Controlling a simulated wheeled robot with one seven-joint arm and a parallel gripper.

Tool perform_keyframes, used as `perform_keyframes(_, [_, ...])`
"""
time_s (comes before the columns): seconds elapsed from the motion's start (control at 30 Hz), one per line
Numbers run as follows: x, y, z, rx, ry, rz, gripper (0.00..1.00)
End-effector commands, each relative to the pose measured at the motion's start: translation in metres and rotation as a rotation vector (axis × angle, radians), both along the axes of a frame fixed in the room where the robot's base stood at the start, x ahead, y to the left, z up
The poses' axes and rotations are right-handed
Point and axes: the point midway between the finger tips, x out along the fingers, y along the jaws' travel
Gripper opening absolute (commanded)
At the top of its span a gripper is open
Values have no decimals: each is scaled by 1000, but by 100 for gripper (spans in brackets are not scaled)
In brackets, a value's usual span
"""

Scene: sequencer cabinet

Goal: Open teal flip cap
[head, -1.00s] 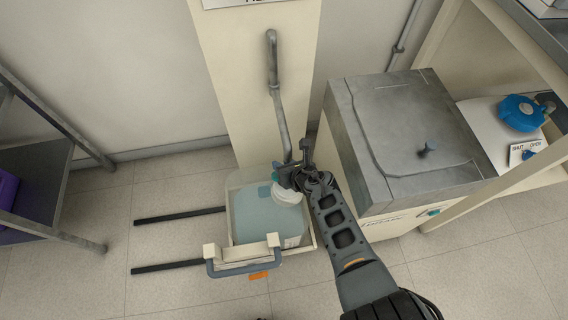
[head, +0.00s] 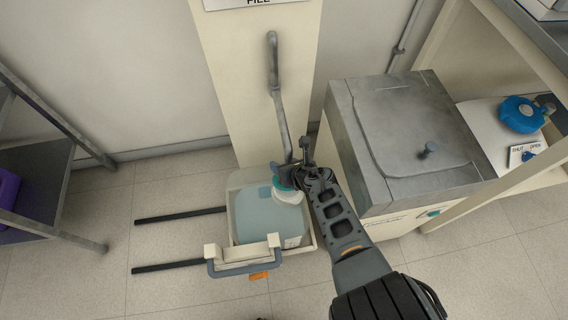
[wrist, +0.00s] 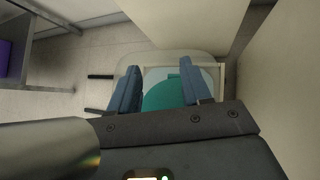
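The teal flip cap (wrist: 168,94) shows in the wrist view between and beyond my two fingers. In the head view only a teal edge of it (head: 281,184) shows above a white collar (head: 288,196) on a pale blue container (head: 262,222). My gripper (wrist: 162,82) is open, its two blue-grey fingers apart on either side of the cap in the picture. In the head view my gripper is over the cap and hides most of it. I cannot tell whether a finger touches it. The cap's lid looks shut, but its hinge is hidden.
The container sits in a cream tray (head: 317,240) with a grey handle (head: 243,268) in front. Two dark rails (head: 180,215) run along the floor at left. A grey metal pipe (head: 281,105) rises behind. A grey-lidded cabinet (head: 405,130) stands close at right.

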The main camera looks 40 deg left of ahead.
Motion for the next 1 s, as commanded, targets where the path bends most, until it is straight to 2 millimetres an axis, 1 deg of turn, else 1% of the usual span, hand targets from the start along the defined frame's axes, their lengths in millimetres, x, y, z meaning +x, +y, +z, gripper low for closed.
perform_keyframes(0.27, [0,0,1,0,1,1,53])
perform_keyframes(0.43, [-1,-5,7,1,1,0,53])
perform_keyframes(0.8, [-9,-34,37,0,1,-1,53])
perform_keyframes(1.0, [-14,-48,48,0,1,-1,53])
